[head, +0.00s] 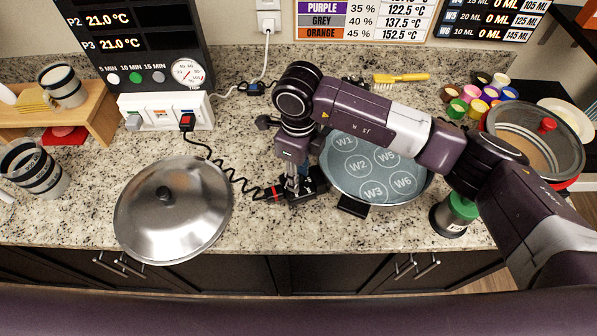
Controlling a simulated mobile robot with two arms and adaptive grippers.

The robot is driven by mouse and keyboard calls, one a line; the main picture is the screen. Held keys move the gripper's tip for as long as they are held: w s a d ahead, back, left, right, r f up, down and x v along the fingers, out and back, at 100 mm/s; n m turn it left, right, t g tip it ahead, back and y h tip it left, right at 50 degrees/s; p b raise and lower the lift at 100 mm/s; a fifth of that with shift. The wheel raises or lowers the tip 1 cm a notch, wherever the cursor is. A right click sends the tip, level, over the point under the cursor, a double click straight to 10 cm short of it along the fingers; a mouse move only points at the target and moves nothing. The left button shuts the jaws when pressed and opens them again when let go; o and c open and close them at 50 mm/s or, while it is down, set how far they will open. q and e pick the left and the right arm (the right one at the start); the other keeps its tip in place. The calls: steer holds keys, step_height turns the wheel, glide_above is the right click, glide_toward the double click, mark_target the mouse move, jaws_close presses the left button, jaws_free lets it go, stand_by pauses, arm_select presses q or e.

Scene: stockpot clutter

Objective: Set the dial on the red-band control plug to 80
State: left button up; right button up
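The red-band control plug (274,193) is a black piece on the counter, left of the round pan (378,168) with wells marked W1 to W6. A red band shows at its left end, where a coiled black cord joins it. My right gripper (293,188) points down over the plug, its fingertips at or just above the plug's top. The gripper covers the dial, so its setting cannot be read. Whether the fingers are closed on the dial is too small to tell. My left gripper is not in view.
A steel lid (173,210) lies left of the plug. The cord runs to a white socket panel (165,112) under a dark display board. A green-topped jar (456,212) stands right of the pan. Counter in front of the plug is clear.

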steer(key=c, duration=0.4)
jaws_close()
steer(key=shift+f+m+b, duration=0.15)
steer(key=shift+m+b, duration=0.65)
steer(key=shift+b, duration=0.25)
steer(key=m+b, duration=0.5)
steer(key=shift+f, duration=0.1)
steer(key=m+b, duration=0.3)
arm_select(q)
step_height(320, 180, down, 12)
steer(key=b, duration=0.1)
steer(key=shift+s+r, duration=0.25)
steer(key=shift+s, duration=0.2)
arm_select(e)
steer(key=shift+r+m, duration=0.25)
steer(key=shift+m, duration=0.85)
